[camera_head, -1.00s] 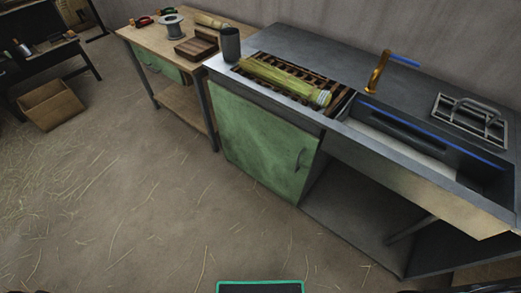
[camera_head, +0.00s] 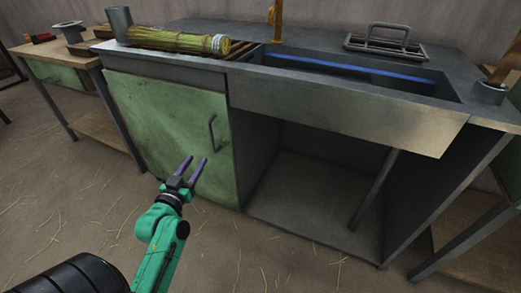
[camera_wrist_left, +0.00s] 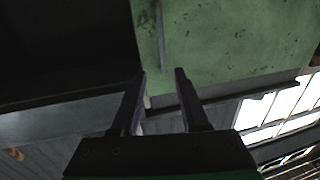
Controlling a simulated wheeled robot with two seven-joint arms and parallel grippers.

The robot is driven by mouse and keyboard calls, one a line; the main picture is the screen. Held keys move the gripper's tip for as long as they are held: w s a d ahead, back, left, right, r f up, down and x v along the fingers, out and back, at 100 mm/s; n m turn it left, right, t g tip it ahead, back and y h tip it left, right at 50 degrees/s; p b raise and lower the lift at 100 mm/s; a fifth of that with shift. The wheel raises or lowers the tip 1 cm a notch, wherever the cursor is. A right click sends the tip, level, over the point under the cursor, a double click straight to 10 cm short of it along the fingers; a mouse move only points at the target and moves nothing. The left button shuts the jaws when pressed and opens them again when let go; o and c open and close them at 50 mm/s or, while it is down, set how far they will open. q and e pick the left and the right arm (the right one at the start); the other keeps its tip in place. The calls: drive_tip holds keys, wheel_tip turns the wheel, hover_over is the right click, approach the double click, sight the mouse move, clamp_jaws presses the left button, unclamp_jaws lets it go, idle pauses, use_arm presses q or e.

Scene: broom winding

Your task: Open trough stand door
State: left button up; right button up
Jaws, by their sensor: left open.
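The trough stand (camera_head: 300,104) has a green door (camera_head: 158,120) at its left part. The door looks shut. Its metal bar handle (camera_head: 212,133) stands upright near the door's right edge. My left gripper (camera_head: 195,172) is open and empty, in front of the door and a little below the handle, apart from it. In the left wrist view the two dark fingers (camera_wrist_left: 163,88) point at the green door (camera_wrist_left: 220,40), with the handle (camera_wrist_left: 160,35) just beyond the fingertips. My right gripper is not in view.
The stand's lower bay (camera_head: 315,190) right of the door is open and empty. A bundle of straw (camera_head: 175,40) and a grey cup (camera_head: 119,20) sit on top. A wooden workbench (camera_head: 60,75) stands at the left. The floor before the door is clear, with loose straw.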

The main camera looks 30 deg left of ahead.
sight(211, 136)
use_arm(q)
drive_tip(key=b+x, duration=0.1)
drive_tip(key=x, duration=0.6)
drive_tip(key=b+x, duration=0.1)
drive_tip(key=x, duration=0.5)
drive_tip(key=shift+w+a+f, duration=0.1)
drive_tip(key=shift+w+a, duration=0.2)
drive_tip(key=shift+w, duration=0.3)
clamp_jaws()
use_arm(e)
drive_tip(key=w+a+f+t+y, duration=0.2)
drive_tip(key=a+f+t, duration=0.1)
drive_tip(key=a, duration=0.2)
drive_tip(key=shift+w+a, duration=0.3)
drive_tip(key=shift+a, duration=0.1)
